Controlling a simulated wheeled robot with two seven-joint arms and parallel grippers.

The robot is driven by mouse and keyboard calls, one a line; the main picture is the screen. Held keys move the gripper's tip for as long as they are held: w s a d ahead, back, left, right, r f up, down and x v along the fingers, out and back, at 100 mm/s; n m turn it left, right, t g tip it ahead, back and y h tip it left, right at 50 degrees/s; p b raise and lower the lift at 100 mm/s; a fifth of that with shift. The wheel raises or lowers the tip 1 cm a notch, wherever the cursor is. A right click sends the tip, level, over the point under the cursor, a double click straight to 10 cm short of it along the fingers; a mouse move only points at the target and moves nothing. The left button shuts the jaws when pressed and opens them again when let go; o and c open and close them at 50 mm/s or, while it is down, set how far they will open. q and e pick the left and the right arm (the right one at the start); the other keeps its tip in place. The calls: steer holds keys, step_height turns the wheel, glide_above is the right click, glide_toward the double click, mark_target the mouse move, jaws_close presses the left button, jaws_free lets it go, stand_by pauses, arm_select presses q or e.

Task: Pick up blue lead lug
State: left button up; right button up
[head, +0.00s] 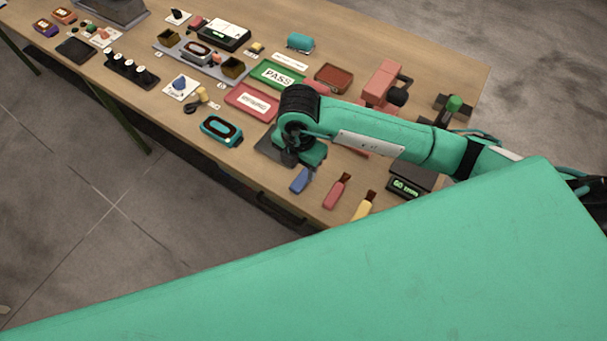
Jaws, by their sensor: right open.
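A small blue lug (300,180) lies near the front edge of the table, and its upper end is close to my gripper. My right gripper (310,160) is over the table just above the blue lug in the picture. It is open, and its fingertips are largely hidden under the wrist. I cannot tell whether it touches the lug. My left gripper is out of view.
A red piece (336,191) and a yellow piece (363,206) lie right of the blue lug. A teal meter (221,130), a red tray (251,101) and a green PASS tray (278,75) are to the left.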

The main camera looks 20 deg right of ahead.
mark_target(300, 181)
steer(key=shift+s+f+p, duration=0.2)
steer(key=shift+f+p, duration=0.35)
steer(key=shift+f, duration=0.05)
step_height(300, 181, down, 4)
steer(key=shift+s+r+p, duration=0.1)
steer(key=shift+r+p, duration=0.1)
steer(key=shift+p, duration=0.35)
steer(key=shift+f, duration=0.2)
steer(key=shift+a, duration=0.1)
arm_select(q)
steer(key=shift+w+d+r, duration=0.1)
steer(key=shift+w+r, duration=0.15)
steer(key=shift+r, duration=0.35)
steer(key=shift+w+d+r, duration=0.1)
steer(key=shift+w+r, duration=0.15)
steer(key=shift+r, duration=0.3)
arm_select(e)
steer(key=c, duration=1.1)
